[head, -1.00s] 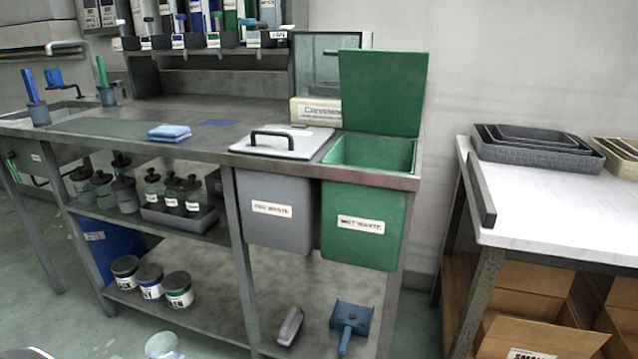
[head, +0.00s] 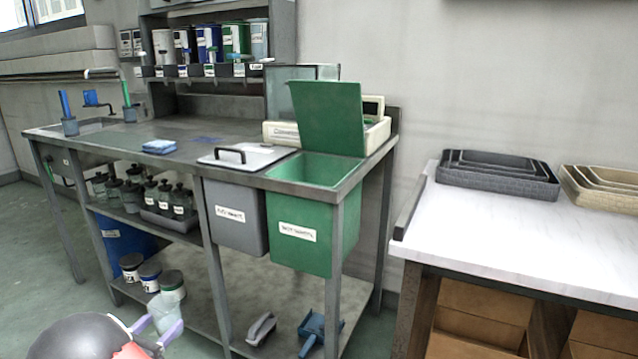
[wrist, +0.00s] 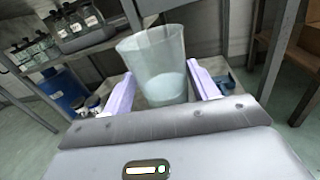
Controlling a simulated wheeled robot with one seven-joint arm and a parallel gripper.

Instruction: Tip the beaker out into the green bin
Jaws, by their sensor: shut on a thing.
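The beaker (wrist: 153,62) is clear, with pale whitish contents in its lower part. My gripper (head: 150,329) is shut on it, with a lilac finger on each side. In the wrist view my gripper (wrist: 164,84) holds it nearly upright, slightly tilted. In the head view the beaker (head: 165,312) is low at the lower left, in front of the bench. The green bin (head: 304,232), labelled as wet waste, hangs in the bench's right end with its green lid (head: 328,118) standing open. My gripper is left of the bin and well below its rim.
A grey bin (head: 232,214) with a closed, handled lid (head: 248,157) hangs left of the green one. A blue dustpan (head: 318,328) lies on the lower shelf. A white-topped table (head: 530,235) with grey trays (head: 497,175) stands to the right.

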